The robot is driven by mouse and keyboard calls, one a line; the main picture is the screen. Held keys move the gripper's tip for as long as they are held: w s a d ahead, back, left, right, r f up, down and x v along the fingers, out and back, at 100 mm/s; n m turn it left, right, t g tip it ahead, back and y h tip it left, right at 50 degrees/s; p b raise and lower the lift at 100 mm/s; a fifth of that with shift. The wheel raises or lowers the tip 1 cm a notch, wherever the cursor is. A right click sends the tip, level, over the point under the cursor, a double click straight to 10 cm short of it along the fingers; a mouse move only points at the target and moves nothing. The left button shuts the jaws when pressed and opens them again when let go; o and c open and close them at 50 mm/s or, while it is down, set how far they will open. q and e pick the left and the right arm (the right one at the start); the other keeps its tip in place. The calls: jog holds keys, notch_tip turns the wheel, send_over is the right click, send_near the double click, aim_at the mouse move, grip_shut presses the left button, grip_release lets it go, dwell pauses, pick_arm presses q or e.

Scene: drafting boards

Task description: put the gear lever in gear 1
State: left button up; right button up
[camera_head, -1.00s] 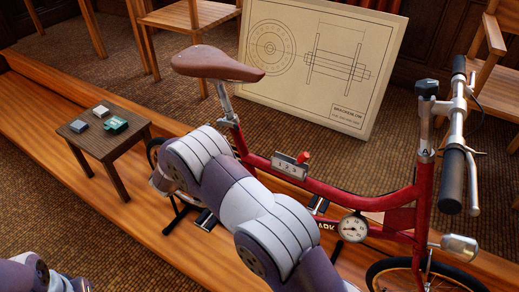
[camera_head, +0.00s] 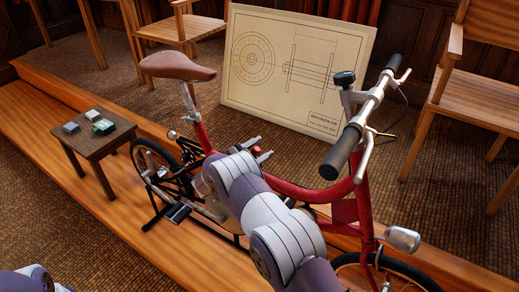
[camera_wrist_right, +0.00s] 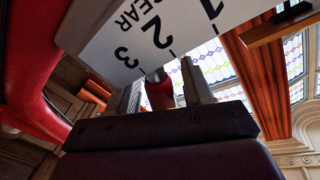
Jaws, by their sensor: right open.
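The gear lever has a red knob (camera_wrist_right: 160,92) and stands at the edge of a white plate (camera_wrist_right: 105,35) marked GEAR 3, 2, 1. In the right wrist view it is nearest the 3 mark. My right gripper (camera_wrist_right: 163,97) is open, with one finger on each side of the knob; whether they touch it is unclear. In the head view the red knob (camera_head: 257,149) shows small beyond my right arm, on the red bicycle (camera_head: 315,194), and the plate is mostly hidden. Of my left arm only a piece shows at the bottom left; its gripper is out of view.
A small dark table (camera_head: 103,146) with several small items stands at the left. A drawing board (camera_head: 345,60) leans behind the bicycle. The handlebar (camera_head: 362,128) rises right of my right arm. Wooden chairs stand behind.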

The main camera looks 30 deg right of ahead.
grip_shut()
jog(key=shift+w+a, duration=0.1)
jog(key=shift+w, duration=0.05)
jog(key=w+n+b, duration=0.1)
jog(key=w+a+n, duration=0.1)
jog(key=n, duration=0.1)
jog(key=shift+r+h+b, duration=0.3)
jog(key=shift+r+b, duration=0.05)
jog(key=shift+b, duration=0.05)
jog(key=shift+w+a+r+n+t+b, duration=0.2)
jog(key=shift+w+a+n+b, duration=0.3)
jog(key=shift+n, duration=0.6)
jog(key=shift+w+a+r+n+t+b, duration=0.1)
jog(key=shift+w+a+n+t+b, duration=0.35)
jog(key=shift+n, duration=0.65)
jog(key=shift+w+d, duration=0.15)
jog(key=shift+d, duration=0.05)
